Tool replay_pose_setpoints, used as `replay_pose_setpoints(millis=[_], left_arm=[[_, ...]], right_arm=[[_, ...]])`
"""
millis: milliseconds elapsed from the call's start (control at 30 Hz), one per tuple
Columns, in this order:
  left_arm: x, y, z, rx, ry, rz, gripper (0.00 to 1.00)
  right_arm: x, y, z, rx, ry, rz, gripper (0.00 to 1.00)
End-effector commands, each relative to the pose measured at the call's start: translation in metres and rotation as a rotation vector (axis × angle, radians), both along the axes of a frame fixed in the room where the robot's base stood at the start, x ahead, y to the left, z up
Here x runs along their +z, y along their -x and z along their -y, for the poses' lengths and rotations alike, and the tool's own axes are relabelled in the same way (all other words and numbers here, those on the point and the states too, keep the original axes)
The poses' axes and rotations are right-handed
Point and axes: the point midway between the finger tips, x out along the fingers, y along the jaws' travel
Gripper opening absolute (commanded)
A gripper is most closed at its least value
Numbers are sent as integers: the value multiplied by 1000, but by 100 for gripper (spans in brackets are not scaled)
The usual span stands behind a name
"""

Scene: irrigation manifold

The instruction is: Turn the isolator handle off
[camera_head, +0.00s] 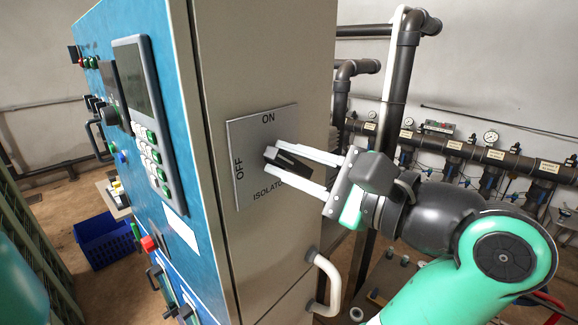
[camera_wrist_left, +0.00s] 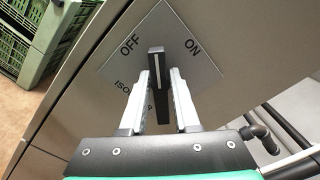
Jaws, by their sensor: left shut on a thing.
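The isolator handle (camera_head: 289,161) is a black bar on a silver plate (camera_head: 246,133) marked ON at the top, OFF at the left and ISOLATOR below, fixed to the grey cabinet face. My left gripper (camera_head: 273,163) reaches the plate from the right, with one finger on each side of the handle, and is shut on it. In the left wrist view the handle (camera_wrist_left: 157,68), with a pale line along it, stands between the two fingers. It points about midway between OFF and ON. The fingers hide part of the ISOLATOR lettering there. My right gripper is not in view.
The cabinet's blue side (camera_head: 185,195) carries a keypad, buttons and knobs. A white grab handle (camera_head: 328,285) sticks out below the plate. Dark pipes (camera_head: 400,80) and a manifold with gauges stand at the right. A blue crate (camera_head: 104,240) is on the floor.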

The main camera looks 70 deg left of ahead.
Motion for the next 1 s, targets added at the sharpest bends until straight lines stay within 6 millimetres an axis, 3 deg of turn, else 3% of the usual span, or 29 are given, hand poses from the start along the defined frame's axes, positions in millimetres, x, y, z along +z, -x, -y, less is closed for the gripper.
replay_pose_setpoints(millis=[500, 1000], left_arm=[[-4, 1, 1, 1, -242, 393, 0], [-5, 1, 1, 1, -352, 571, 0]], right_arm=[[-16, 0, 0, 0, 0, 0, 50], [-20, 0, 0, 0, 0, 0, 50]])
